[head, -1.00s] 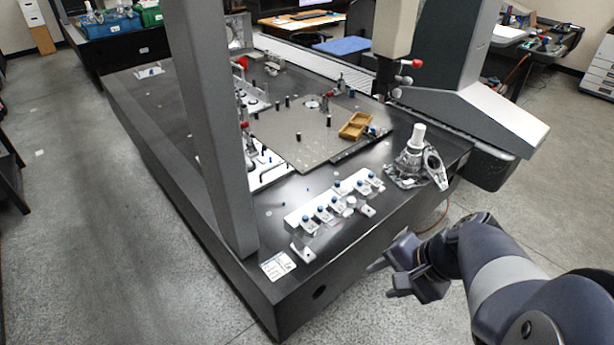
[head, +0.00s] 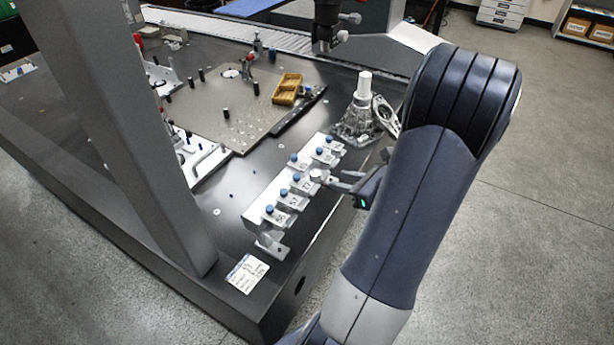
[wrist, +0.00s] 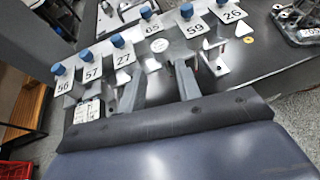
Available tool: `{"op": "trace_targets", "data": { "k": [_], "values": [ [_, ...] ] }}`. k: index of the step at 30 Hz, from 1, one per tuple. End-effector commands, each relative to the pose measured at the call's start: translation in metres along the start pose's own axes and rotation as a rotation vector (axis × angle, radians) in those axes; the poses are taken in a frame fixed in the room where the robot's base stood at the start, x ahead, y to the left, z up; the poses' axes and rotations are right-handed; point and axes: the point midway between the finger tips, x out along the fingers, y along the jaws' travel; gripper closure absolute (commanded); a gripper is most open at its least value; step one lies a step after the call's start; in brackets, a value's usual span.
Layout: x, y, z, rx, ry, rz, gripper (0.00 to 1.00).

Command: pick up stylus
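A white rack (head: 256,206) stands near the front edge of the dark table. My gripper (head: 343,180) is at the front of the rack, close to this piece. In the wrist view the two fingers (wrist: 158,80) stand apart, with the piece just beyond the gap between them.
A metal casting (head: 360,122) with a white cylinder on top stands right of the rack. A grey upright column (head: 125,130) rises at left. A yellow tray (head: 287,88) lies on the plate behind. A paper label (head: 247,273) lies at the near corner.

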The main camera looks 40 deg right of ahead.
Motion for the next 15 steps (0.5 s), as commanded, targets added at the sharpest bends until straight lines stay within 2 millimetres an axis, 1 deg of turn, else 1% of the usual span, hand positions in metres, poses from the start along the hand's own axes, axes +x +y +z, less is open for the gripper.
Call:
{"op": "trace_targets", "data": {
  "k": [1, 3, 6, 11, 15],
  "values": [
    [0.009, 0.001, 0.000, -0.001, 0.001, 0.005, 0.68],
    [0.019, 0.001, 0.000, -0.002, 0.000, 0.005, 0.68],
    [0.029, 0.001, 0.000, -0.003, 0.002, 0.004, 0.68],
    [0.038, 0.001, 0.000, -0.003, 0.002, 0.004, 0.68],
    [0.058, 0.000, -0.001, -0.004, 0.003, 0.007, 0.68]
  ]
}}
